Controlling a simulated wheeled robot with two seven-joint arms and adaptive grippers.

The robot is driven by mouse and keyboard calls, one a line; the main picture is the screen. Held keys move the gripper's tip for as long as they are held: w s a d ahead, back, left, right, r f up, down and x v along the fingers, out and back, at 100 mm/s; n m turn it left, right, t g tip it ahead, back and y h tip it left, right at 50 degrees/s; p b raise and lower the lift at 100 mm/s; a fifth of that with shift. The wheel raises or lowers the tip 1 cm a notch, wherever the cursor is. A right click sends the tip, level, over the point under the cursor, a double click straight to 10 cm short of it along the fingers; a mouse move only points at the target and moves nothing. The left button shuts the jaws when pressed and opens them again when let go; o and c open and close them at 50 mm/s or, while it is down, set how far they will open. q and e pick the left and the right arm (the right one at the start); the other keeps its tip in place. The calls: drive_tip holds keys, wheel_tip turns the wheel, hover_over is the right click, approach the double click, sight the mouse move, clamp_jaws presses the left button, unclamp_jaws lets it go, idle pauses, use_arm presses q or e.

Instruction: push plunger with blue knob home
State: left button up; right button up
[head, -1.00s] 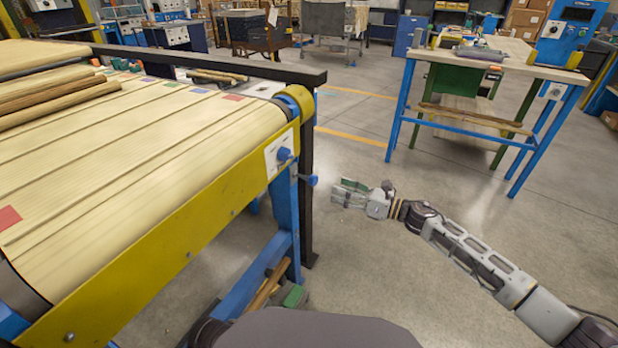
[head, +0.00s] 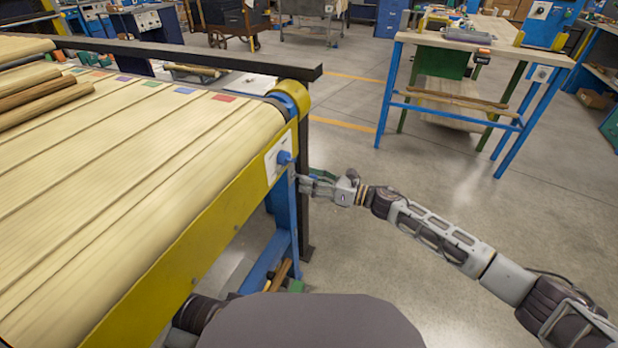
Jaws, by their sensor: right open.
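A blue round part (head: 284,157) shows on the white plate (head: 274,166) at the near right end of the yellow conveyor side. I cannot tell whether the fingers touch the knob or how far in the plunger is. My left gripper is not in view.
The conveyor (head: 130,170) with wooden rods (head: 38,98) fills the left. A black rail (head: 200,58) runs behind it and a dark post stands behind the gripper. A blue-legged workbench (head: 480,45) stands at the back right. The floor between is clear.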

clamp_jaws()
idle(0.4)
